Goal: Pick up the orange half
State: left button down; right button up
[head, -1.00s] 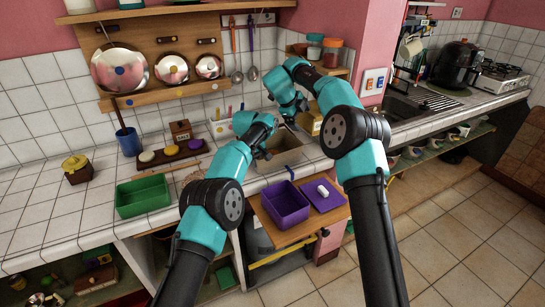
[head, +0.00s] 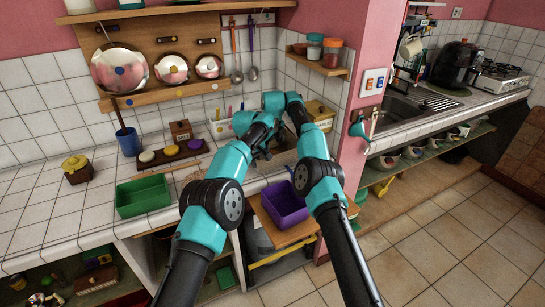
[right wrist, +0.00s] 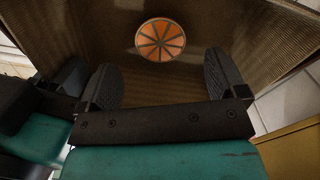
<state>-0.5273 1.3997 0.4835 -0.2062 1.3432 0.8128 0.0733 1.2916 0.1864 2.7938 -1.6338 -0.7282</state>
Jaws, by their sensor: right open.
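The orange half (right wrist: 161,40) lies cut face up in a brown ribbed box (right wrist: 120,70), seen in the right wrist view. My right gripper (right wrist: 163,84) is open and empty, with its two fingers spread over the box and the orange half just ahead, between their lines. In the head view the brown box (head: 287,158) stands on the counter, mostly behind my arms, and the orange half is hidden there. My left gripper (head: 262,152) is at the box in the head view. Dark fingers and a teal part beside my right gripper show in the right wrist view; their opening is unclear.
A purple tray (head: 286,204) stands on a wooden board in front of the box. A green tray (head: 142,196) is on the counter to the left. A yellow canister (head: 320,112) stands behind the box. The two arms are close together here.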

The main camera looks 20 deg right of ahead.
aim_at(273, 153)
jog(key=shift+f, duration=0.15)
jog(key=shift+f, duration=2.35)
jog(key=c, duration=1)
jog(key=shift+r, duration=0.15)
